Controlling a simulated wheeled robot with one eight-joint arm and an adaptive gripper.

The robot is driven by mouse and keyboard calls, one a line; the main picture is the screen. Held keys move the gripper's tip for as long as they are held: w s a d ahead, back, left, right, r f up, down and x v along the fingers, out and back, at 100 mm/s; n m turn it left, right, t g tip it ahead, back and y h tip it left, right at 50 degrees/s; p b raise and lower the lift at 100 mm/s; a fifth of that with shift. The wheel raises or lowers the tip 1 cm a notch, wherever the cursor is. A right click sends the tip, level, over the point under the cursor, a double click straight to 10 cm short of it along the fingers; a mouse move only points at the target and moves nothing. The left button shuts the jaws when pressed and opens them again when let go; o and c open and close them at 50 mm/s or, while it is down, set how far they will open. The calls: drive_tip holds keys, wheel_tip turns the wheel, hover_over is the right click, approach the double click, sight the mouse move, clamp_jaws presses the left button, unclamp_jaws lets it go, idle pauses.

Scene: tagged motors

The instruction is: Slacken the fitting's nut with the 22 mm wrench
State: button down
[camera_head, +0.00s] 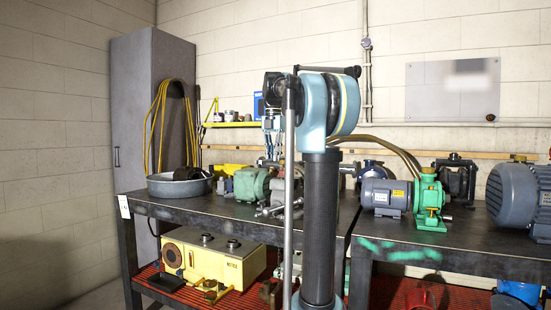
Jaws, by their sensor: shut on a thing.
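My gripper (271,152) hangs down from the arm's wrist, left of the thick blue elbow, over the left workbench. Its fingers are shut, and the wrench in them is too small and too covered to make out clearly. Grey metal parts (270,210) lie on the bench below the gripper, beside a green motor or pump. I cannot tell which of them is the fitting or its nut, or whether the wrench touches it. My upright arm link hides part of the bench there.
The left workbench (150,208) holds a grey metal basin (178,188) and a green motor (251,184). A blue-grey motor with a green pump (428,203) and a large motor (520,198) stand on the right bench. A yellow machine (213,264) sits on the lower shelf.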

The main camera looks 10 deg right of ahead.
drive_tip(key=w+a+m, duration=0.4)
drive_tip(key=w+m, duration=0.5)
drive_tip(key=m, duration=0.1)
drive_tip(key=shift+a+m, duration=0.15)
drive_tip(key=shift+m, duration=0.15)
idle(0.7)
drive_tip(key=shift+s+f, duration=0.1)
drive_tip(key=shift+f, duration=1.55)
idle(0.9)
drive_tip(key=shift+s+n, duration=1.2)
drive_tip(key=shift+n, duration=0.1)
